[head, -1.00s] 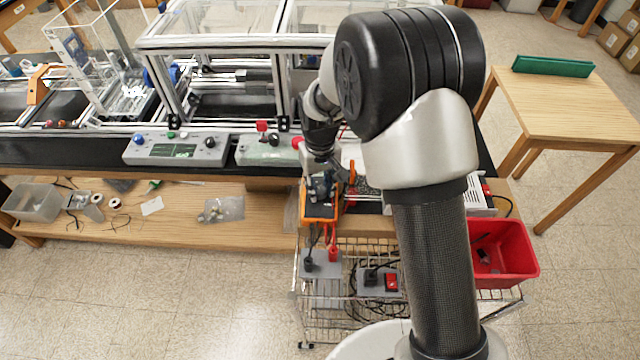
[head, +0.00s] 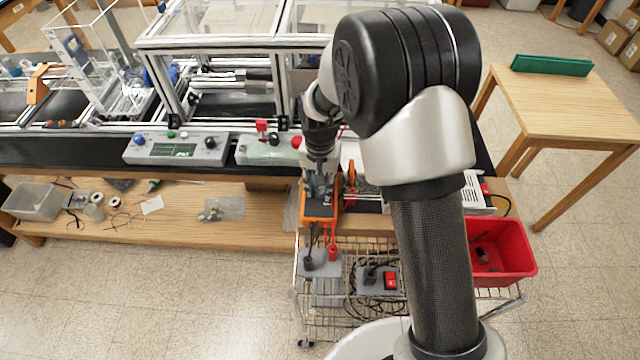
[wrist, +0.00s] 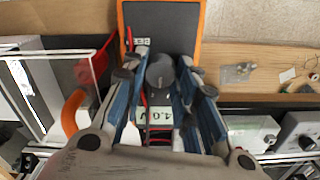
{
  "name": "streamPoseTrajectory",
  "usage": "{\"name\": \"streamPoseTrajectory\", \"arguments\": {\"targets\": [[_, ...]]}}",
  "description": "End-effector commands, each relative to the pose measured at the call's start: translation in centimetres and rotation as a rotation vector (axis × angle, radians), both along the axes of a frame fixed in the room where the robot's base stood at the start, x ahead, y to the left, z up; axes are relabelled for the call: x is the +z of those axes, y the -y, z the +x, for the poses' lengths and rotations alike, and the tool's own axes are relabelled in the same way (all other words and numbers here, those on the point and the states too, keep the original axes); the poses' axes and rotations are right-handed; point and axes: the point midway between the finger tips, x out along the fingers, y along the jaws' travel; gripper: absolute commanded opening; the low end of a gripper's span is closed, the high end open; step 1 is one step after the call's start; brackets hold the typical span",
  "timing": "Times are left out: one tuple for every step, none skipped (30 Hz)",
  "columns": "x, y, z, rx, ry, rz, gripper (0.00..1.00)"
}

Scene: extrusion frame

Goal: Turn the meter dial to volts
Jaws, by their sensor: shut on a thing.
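The meter (head: 320,212) has an orange border and dark face; in the head view it stands at the bench's front edge, its upper part hidden by my gripper (head: 319,188). In the wrist view the meter (wrist: 178,22) fills the top middle. Its round dark dial (wrist: 160,74) sits between the fingertips of my gripper (wrist: 162,62), which is shut on it. The dial's pointer setting is too small to read. A pale display (wrist: 154,117) shows upside down between the fingers and seems to read 4.0V.
Red and black leads run from the meter to grey boxes (head: 322,264) on the wire cart below. Control boxes (head: 175,149) stand left of the meter. An orange curved part (wrist: 72,112) and a clear panel are close left in the wrist view. A red bin (head: 505,250) is at right.

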Motion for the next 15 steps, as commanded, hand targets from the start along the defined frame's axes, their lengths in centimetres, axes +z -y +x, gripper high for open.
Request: {"name": "streamPoseTrajectory", "arguments": {"targets": [[0.04, -0.01, 0.04, -0.003, 0.001, 0.001, 0.03], [0.04, -0.01, 0.04, -0.005, 0.001, 0.001, 0.03], [0.04, -0.01, 0.04, -0.006, 0.001, 0.001, 0.03], [0.04, -0.01, 0.04, -0.007, 0.001, 0.001, 0.03], [0.04, -0.01, 0.04, -0.007, 0.001, 0.001, 0.03], [0.03, -0.01, 0.04, -0.007, 0.001, 0.001, 0.03], [0.03, -0.01, 0.04, -0.007, 0.001, 0.001, 0.03], [0.03, -0.01, 0.04, -0.007, 0.001, 0.001, 0.03], [0.04, -0.01, 0.04, -0.007, 0.001, 0.001, 0.03], [0.03, -0.01, 0.04, -0.007, 0.001, 0.001, 0.03], [0.03, -0.01, 0.04, -0.007, 0.001, 0.001, 0.03], [0.03, -0.01, 0.04, -0.007, 0.001, 0.001, 0.03], [0.03, -0.01, 0.04, -0.006, 0.001, 0.001, 0.28], [0.03, -0.01, 0.04, -0.006, 0.001, 0.001, 0.3], [0.03, -0.01, 0.04, -0.006, 0.001, 0.001, 0.32]]}}
